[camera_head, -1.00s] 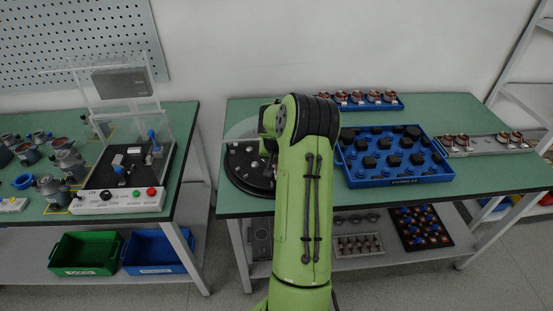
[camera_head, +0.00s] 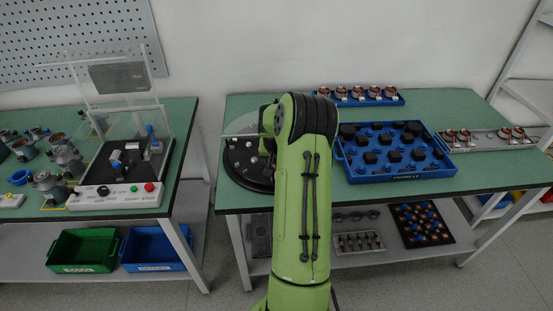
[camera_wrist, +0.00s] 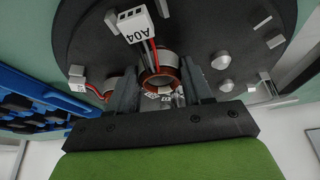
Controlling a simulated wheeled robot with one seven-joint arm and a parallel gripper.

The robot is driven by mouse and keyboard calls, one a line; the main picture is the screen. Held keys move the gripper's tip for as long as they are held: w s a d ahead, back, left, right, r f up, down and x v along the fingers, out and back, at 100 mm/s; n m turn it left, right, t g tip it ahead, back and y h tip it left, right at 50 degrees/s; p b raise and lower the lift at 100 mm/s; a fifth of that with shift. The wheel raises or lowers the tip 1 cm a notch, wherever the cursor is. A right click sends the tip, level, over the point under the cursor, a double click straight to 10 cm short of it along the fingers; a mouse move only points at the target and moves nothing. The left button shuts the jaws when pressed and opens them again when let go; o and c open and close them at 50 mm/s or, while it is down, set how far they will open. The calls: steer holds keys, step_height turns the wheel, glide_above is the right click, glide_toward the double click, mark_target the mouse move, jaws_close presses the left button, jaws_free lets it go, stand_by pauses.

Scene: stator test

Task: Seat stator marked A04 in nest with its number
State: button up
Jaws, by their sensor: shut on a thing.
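My gripper (camera_wrist: 158,88) is shut on a stator (camera_wrist: 158,68), a short cylinder with a copper-coloured winding. A red and a black wire lead from it to a white tag marked A04 (camera_wrist: 138,27), which reads upside down in the wrist view. The stator is over or on a black round plate (camera_wrist: 205,35) with several grey studs and blocks. I cannot tell whether it touches the plate. In the head view the plate (camera_head: 236,170) is on the right table's left end; my arm hides the gripper and stator there. Nest numbers are not readable.
Another wired stator (camera_wrist: 98,88) is close left of my gripper in the wrist view. A blue tray with black and blue parts (camera_head: 400,176) is right of my arm. A test station (camera_head: 125,195) occupies the left table.

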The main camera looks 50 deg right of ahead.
steer(key=shift+f+b, duration=0.4)
steer(key=o, duration=1.2)
steer(key=shift+r, duration=0.1)
steer(key=p+v, duration=0.2)
steer(key=v, duration=1.3)
steer(key=shift+s+a+r, duration=0.1)
steer(key=shift+r, duration=0.25)
